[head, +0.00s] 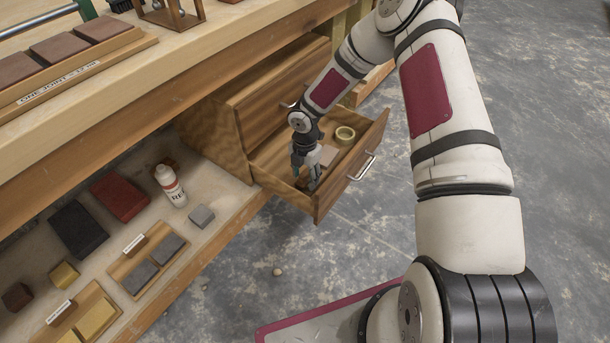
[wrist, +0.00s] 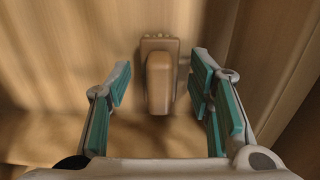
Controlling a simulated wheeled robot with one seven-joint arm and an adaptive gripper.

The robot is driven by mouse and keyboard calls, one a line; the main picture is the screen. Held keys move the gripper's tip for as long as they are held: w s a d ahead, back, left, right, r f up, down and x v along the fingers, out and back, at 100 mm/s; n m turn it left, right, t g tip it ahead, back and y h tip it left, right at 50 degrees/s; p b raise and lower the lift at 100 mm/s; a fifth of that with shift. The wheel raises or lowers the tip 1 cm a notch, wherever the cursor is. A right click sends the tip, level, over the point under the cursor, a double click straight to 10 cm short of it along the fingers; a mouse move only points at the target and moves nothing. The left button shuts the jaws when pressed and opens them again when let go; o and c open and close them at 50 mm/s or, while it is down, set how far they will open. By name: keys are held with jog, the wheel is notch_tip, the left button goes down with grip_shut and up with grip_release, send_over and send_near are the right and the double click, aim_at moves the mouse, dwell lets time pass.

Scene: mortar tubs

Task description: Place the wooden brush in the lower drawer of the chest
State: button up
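The wooden brush (wrist: 158,82), a brown block with a rounded handle, lies in the wrist view between my spread fingers, with a gap on each side. It appears to rest on the drawer floor close to a wall. In the head view my gripper hides most or all of it. My gripper (head: 305,178) is open and reaches down inside the pulled-out lower drawer (head: 340,189); its teal-padded fingers also show in the wrist view (wrist: 160,100). The wooden chest (head: 214,136) stands under the bench top, and its upper drawer looks closed.
The lower shelf at left carries a white bottle (head: 170,185), a red block (head: 120,197), a black block (head: 78,229) and trays of small blocks. Open floor lies right of the drawer.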

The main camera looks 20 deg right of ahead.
notch_tip(320, 180, up, 13)
jog(key=p, duration=0.6)
notch_tip(320, 180, up, 15)
jog(key=m+h, duration=0.3)
jog(key=m, duration=0.2)
send_over(306, 173)
jog(key=s+d, duration=0.4)
jog(key=s, duration=0.1)
jog(key=s+d+r+m+h, duration=0.1)
jog(key=s+r+m, duration=0.7)
jog(key=r, duration=0.4)
jog(key=s+a+r+m+y, duration=0.1)
jog(key=s+m, duration=0.3)
jog(key=s, duration=0.5)
jog(key=s+a+r+m+y, duration=0.1)
jog(key=s+a+r+m, duration=0.2)
jog(key=s, duration=0.6)
jog(key=s+a+r+m+y, duration=0.2)
jog(key=s+r+m, duration=0.2)
jog(key=s, duration=0.5)
jog(key=shift+s+m, duration=0.3)
jog(key=shift+m, duration=0.4)
